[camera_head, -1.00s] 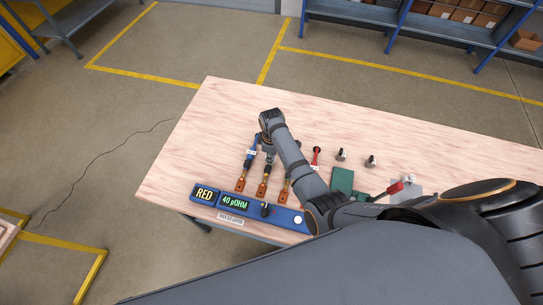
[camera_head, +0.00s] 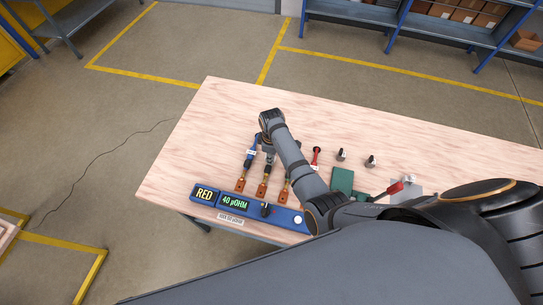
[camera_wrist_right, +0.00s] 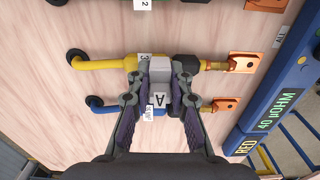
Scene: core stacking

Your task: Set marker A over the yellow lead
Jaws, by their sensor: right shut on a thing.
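Marker A (camera_wrist_right: 160,74), a grey block with a white "A" label, is between the fingers of my right gripper (camera_wrist_right: 160,88) in the right wrist view. Its far end overlaps the yellow lead (camera_wrist_right: 102,64) in that view; whether it touches the lead I cannot tell. The yellow lead runs through a black sleeve to a copper lug (camera_wrist_right: 246,62) and has a white tag "3". In the head view my right gripper (camera_head: 268,150) points down at the leads, and my arm hides much of them. My left gripper is not in view.
The blue lead (camera_wrist_right: 108,107) lies beside the yellow one, partly under my gripper. The blue meter (camera_head: 220,202) reads "RED" and "40 µOHM". The table's back is clear.

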